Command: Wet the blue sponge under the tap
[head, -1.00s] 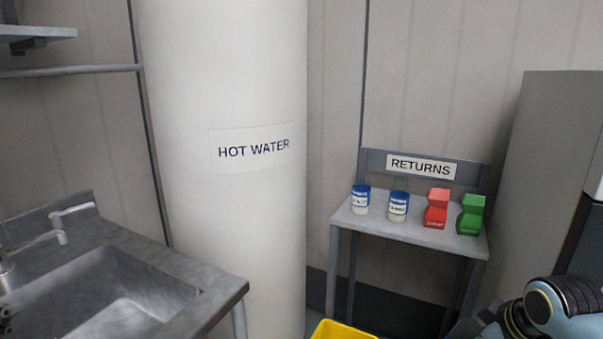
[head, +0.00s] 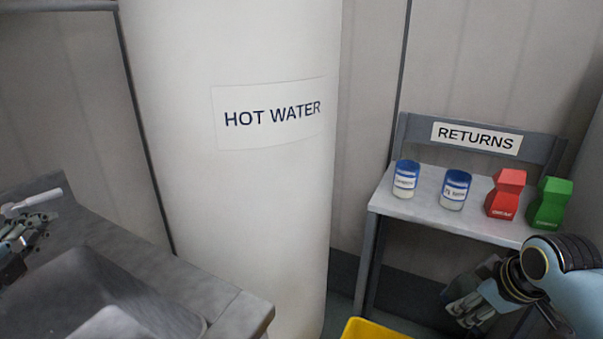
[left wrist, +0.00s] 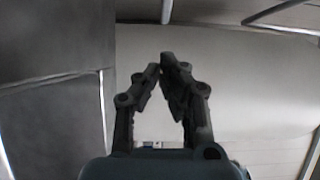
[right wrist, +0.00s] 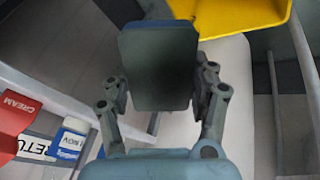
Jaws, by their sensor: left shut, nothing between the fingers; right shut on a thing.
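The pale tap (head: 35,202) stands at the sink's back left. My left gripper (head: 36,218) is just below and in front of its lever; I cannot tell whether they touch. In the left wrist view its fingers (left wrist: 166,64) are closed with nothing between them. My right gripper (right wrist: 160,92) is shut on a dark rectangular block with a bluish edge, which looks like the blue sponge (right wrist: 158,65) in shadow. In the head view my right gripper (head: 465,300) is low at the right, in front of the returns shelf; the sponge is not clear there.
The metal sink (head: 60,285) fills the lower left. A white hot water cylinder (head: 235,200) stands behind. A returns shelf (head: 395,197) holds two blue-lidded tubs (head: 405,180) and red (head: 505,195) and green (head: 549,205) packs. A yellow container (head: 372,330) is below.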

